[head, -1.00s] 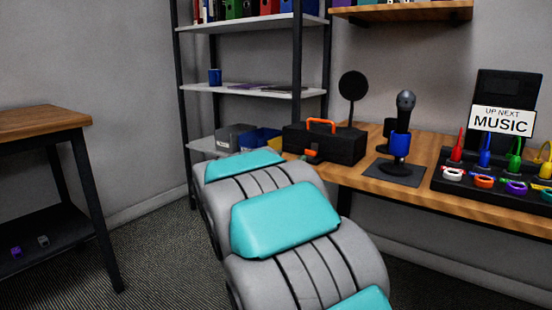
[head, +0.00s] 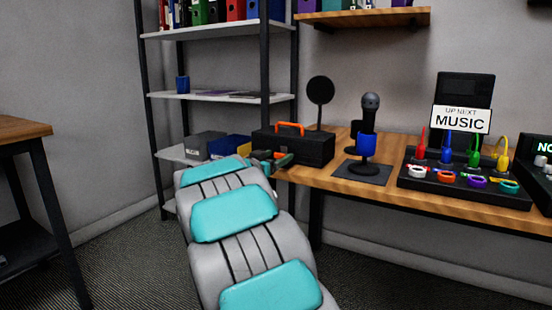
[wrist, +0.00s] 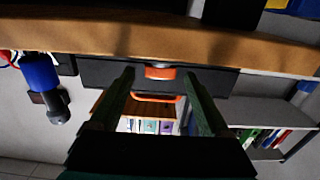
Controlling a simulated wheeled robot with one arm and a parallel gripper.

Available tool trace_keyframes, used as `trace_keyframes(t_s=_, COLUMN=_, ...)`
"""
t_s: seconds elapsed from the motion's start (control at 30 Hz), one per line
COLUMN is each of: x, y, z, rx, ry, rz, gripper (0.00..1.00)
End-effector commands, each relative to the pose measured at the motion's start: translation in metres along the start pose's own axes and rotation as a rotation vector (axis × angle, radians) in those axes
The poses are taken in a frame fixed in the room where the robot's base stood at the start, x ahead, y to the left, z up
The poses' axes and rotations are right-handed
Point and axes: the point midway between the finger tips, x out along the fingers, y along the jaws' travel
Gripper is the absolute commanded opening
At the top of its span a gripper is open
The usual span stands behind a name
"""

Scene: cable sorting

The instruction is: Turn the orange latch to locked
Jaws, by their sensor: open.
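The orange latch (wrist: 160,73) is on the front of the black toolbox (wrist: 103,72). In the wrist view, which looks upside down, it lies with its long side across the picture. My gripper (wrist: 158,76) is open, its two dark green fingers on either side of the latch with gaps to it. Whether the fingertips touch the toolbox I cannot tell. In the head view the toolbox (head: 315,150) stands on the wooden desk with its orange handle (head: 290,126) up.
The wooden desk (head: 340,187) runs under the toolbox. A microphone (head: 370,105) with a blue band stands right of it, then a black rack (head: 450,182) of coloured cables. Grey and blue bins (head: 228,147) sit on the shelf to the left.

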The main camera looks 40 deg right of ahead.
Motion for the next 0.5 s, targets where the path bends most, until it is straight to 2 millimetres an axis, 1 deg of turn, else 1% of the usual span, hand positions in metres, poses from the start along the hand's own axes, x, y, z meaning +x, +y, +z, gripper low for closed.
trace_keyframes(t_s=0.23, x=0.0005, y=0.0000, z=-0.0002, rx=0.000, ry=0.000, rz=0.000, gripper=0.79)
trace_keyframes(t_s=0.5, x=0.0003, y=-0.0001, z=-0.0003, rx=0.001, ry=0.000, rz=-0.001, gripper=0.48)
